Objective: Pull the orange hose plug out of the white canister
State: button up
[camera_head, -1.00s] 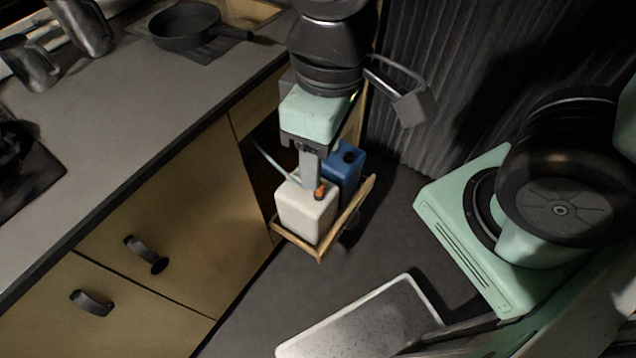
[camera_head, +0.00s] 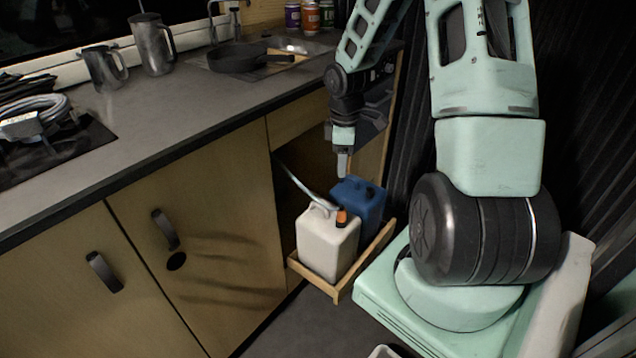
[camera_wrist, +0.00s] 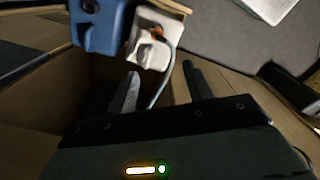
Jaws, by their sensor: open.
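The white canister (camera_head: 327,245) stands upright in a wooden pull-out tray (camera_head: 336,290) at the cabinet. The orange hose plug (camera_head: 341,217) sits at the top of it, with a grey hose (camera_head: 302,187) running back into the cabinet. In the wrist view the white canister (camera_wrist: 147,51) and the orange plug (camera_wrist: 156,33) lie beyond the fingertips, near the top. My gripper (camera_head: 343,168) is above the canisters and apart from the plug. In the wrist view its two fingers (camera_wrist: 160,82) are spread, with nothing held between them.
A blue canister (camera_head: 359,204) stands right behind the white one. The counter (camera_head: 190,120) runs along the left, with a pan (camera_head: 237,60) and metal mugs (camera_head: 152,45) on it. Floor (camera_head: 300,325) shows in front of the tray.

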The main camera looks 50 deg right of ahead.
aim_at(342, 209)
jog(key=f+b, duration=0.1)
jog(key=f, duration=0.5)
jog(key=f+b, duration=0.2)
jog(key=f, duration=0.4)
jog(key=d+f+b, duration=0.1)
jog(key=f+b, duration=0.1)
jog(key=f, duration=0.4)
jog(key=shift+s+f, duration=0.1)
jog(key=shift+f, duration=0.2)
grip_shut()
